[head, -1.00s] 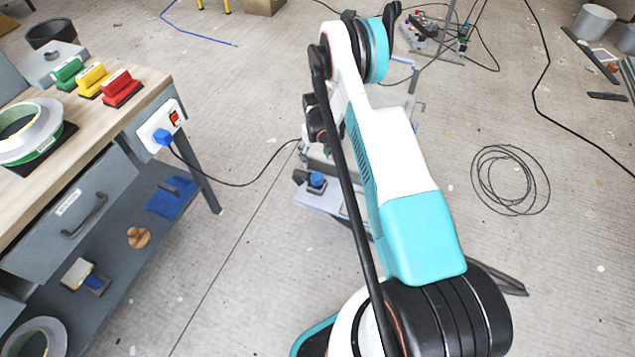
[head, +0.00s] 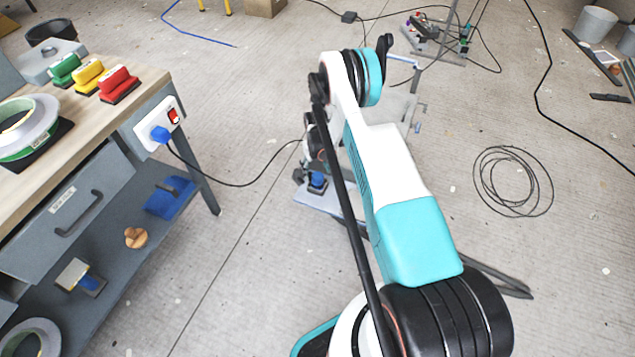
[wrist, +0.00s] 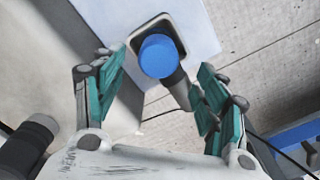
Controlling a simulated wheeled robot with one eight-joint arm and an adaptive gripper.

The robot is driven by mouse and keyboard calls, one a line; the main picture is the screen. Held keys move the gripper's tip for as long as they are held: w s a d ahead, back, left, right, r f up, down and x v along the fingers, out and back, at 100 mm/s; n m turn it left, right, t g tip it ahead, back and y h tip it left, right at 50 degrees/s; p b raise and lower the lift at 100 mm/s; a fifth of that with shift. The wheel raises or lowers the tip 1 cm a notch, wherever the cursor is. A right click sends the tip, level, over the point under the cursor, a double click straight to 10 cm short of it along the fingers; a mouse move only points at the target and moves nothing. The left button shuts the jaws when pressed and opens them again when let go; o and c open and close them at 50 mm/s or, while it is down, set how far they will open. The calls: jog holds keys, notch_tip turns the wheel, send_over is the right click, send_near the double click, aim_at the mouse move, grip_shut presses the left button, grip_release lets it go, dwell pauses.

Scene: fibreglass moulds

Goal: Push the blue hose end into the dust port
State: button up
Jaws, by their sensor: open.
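The blue hose end (wrist: 159,56) is a round blue cap in the upper middle of the wrist view. A short grey tube (wrist: 180,86) shows below and to its right. It sits in front of a dark square-edged opening (wrist: 179,36) in a pale panel (wrist: 205,22); I cannot tell whether that is the dust port, or whether the two touch. My gripper (wrist: 160,78) is open, with one teal finger on each side of the hose end and visible gaps. In the head view the blue piece (head: 317,180) shows low beside my arm, which hides most of the gripper.
A workbench (head: 150,85) with coloured blocks stands at left. A black cable runs from its blue plug (head: 160,134) across the floor towards the panel. A coiled cable (head: 512,181) lies at right. A dark cylinder (wrist: 28,143) shows at lower left in the wrist view.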

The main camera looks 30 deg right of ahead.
aim_at(318, 176)
jog(key=f+b, duration=0.2)
jog(key=f, duration=0.1)
jog(key=f+b, duration=0.1)
jog(key=f, duration=0.1)
jog(key=shift+s+d+f, duration=0.1)
jog(key=shift+s+d, duration=0.05)
jog(key=shift+s, duration=0.1)
jog(key=shift+c, duration=0.5)
jog(key=c, duration=1)
